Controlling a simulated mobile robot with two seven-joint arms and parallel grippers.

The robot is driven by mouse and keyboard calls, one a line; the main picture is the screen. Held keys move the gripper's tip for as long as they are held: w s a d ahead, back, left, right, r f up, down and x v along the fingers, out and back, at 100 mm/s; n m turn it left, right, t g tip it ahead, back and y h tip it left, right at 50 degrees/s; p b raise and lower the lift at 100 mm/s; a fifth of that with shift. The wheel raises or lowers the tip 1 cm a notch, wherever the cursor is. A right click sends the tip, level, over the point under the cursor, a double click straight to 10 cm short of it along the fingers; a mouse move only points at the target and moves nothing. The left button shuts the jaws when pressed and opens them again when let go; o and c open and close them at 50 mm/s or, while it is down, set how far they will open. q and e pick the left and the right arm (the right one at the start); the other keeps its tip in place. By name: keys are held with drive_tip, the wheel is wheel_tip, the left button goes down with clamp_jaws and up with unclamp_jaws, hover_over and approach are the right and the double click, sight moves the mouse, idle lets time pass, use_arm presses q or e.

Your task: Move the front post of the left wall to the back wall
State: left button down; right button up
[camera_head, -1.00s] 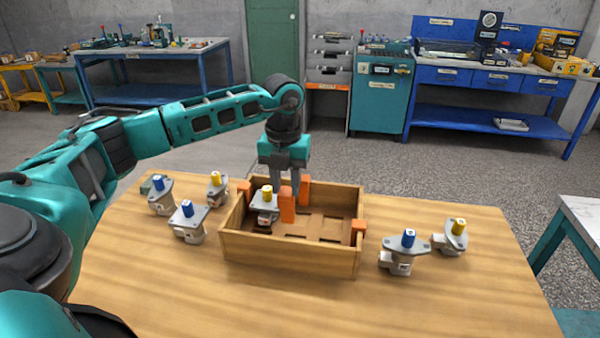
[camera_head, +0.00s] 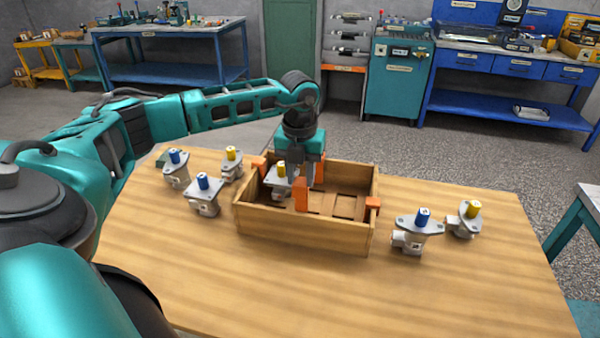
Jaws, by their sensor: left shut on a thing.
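My left gripper (camera_head: 301,178) points down over the wooden box (camera_head: 300,232), shut on an orange post (camera_head: 301,193). Another orange post (camera_head: 258,164) stands on the left wall toward the back, and one (camera_head: 372,204) sits on the right wall. The back wall is partly hidden behind my gripper. A motor with a yellow cap (camera_head: 279,183) sits in the left part of the box. My right gripper is not in view.
Several motors with blue and yellow caps stand left of the box, such as a near blue-capped one (camera_head: 204,195). A blue-capped motor (camera_head: 414,230) and a yellow-capped one (camera_head: 464,218) stand at the right. The wooden table (camera_head: 270,290) is bare in front.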

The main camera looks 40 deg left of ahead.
sight(302, 211)
use_arm(q)
drive_tip(key=f, duration=0.1)
drive_tip(key=f+b, duration=0.1)
drive_tip(key=s+f, duration=0.1)
drive_tip(key=shift+d+f, duration=0.15)
drive_tip(key=shift+d, duration=0.1)
drive_tip(key=shift+w+f+b, duration=0.15)
drive_tip(key=shift+f+b, duration=0.45)
drive_tip(key=shift+f, duration=0.1)
drive_tip(key=shift+s+d+f+b, duration=0.1)
drive_tip(key=shift+s+f+b, duration=0.2)
drive_tip(key=shift+f+b, duration=0.5)
drive_tip(key=w+f, duration=0.2)
drive_tip(key=shift+a+f, duration=0.3)
drive_tip(key=shift+a, duration=0.1)
drive_tip(key=shift+r, duration=0.15)
drive_tip(key=shift+s+d+r, duration=0.15)
drive_tip(key=shift+s+r, duration=0.2)
drive_tip(key=shift+r, duration=0.15)
drive_tip(key=shift+w+f, duration=0.1)
